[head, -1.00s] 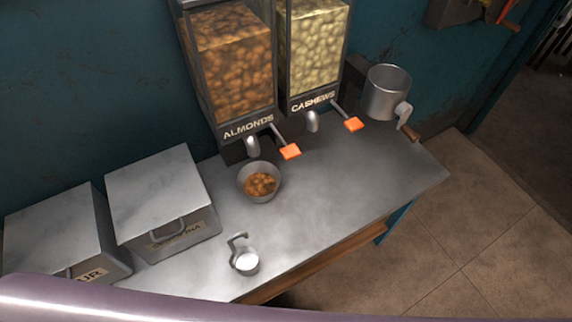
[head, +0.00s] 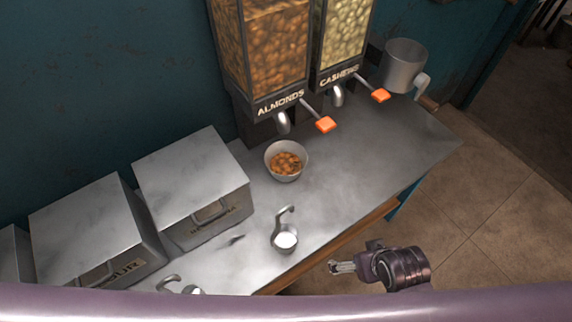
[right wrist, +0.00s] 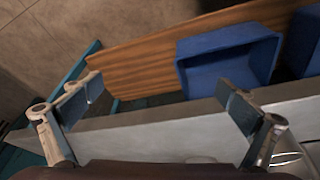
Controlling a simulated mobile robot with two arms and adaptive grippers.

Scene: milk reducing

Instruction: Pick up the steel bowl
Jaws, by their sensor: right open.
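The steel bowl (head: 287,170) stands upright on the metal counter (head: 345,170), below the almonds dispenser's spout, with almonds in it. My right gripper (head: 334,267) is in front of the counter's near edge, to the lower right of the bowl and apart from it. In the right wrist view its two fingers (right wrist: 160,102) are spread with nothing between them. The bowl cannot be made out in that view. My left gripper is not in view.
A ladle-like steel cup (head: 285,241) with white contents stands nearer the front edge. Dispensers of almonds (head: 262,55) and cashews (head: 343,35) stand behind. Two lidded metal boxes (head: 192,180) (head: 92,228) are at left. A blue bin (right wrist: 230,60) is on a wooden shelf (right wrist: 135,62) below.

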